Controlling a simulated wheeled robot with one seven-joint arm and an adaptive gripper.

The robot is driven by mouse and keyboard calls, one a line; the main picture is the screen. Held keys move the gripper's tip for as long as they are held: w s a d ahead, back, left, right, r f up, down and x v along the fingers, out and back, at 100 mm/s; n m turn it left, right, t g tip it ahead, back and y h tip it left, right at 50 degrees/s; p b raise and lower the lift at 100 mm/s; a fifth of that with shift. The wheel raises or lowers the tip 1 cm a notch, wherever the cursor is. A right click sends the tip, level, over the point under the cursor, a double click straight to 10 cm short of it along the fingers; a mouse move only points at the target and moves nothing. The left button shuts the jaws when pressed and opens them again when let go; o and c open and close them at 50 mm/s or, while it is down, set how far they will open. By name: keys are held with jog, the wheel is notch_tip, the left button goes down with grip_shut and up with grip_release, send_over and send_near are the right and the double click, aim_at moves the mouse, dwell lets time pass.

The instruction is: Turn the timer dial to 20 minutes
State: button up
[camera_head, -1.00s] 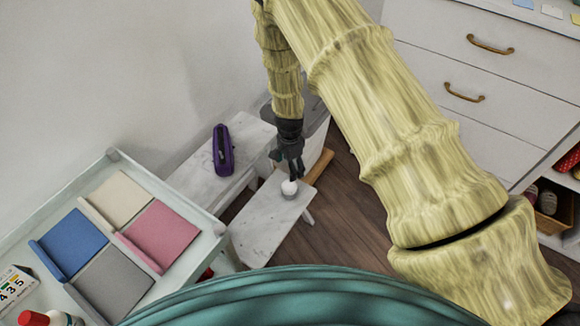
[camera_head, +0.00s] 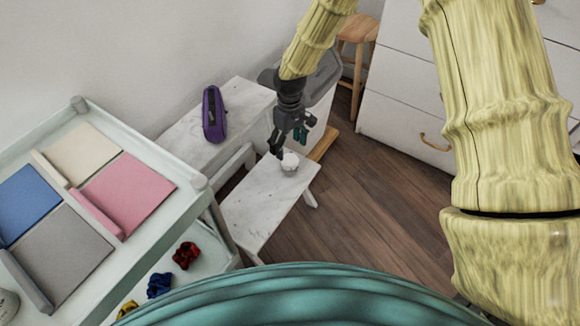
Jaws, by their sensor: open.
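A small white round object (camera_head: 290,161), which looks like the timer, stands on a low white marble-topped bench (camera_head: 262,205), near its far right end. Its dial markings are too small to read. My gripper (camera_head: 290,144) points down right above it with the fingers apart. One finger reaches down at the left side of the timer and the other is to the right and higher. I cannot tell whether either finger touches it.
A pale cart (camera_head: 165,160) at left holds coloured fabric squares, with scrunchies (camera_head: 186,255) below. White drawers (camera_head: 405,95) and a wooden stool (camera_head: 357,40) stand behind. The wood floor (camera_head: 340,225) is clear.

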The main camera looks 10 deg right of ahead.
aim_at(290, 159)
jog(key=n+b, duration=0.1)
jog(key=n, duration=0.1)
jog(key=w+n+b, duration=0.1)
jog(key=n, duration=0.1)
jog(key=shift+d+f+b, duration=0.2)
jog(key=shift+f+b, duration=0.05)
jog(key=shift+b, duration=0.05)
jog(key=f+n+b, duration=0.1)
jog(key=f+b, duration=0.1)
jog(key=f, duration=0.1)
jog(key=w+f+n+b, duration=0.1)
jog(key=f+n+b, duration=0.1)
jog(key=f+b, duration=0.1)
jog(key=f+n+t+b, duration=0.1)
jog(key=f+b, duration=0.1)
jog(key=f, duration=0.1)
jog(key=shift+w+d+f+n+h+b, duration=0.2)
jog(key=shift+d+n+h+b, duration=0.1)
jog(key=shift+n+b, duration=0.1)
jog(key=c, duration=1)
jog(key=shift+s+r+p, duration=0.1)
jog(key=shift+p, duration=0.2)
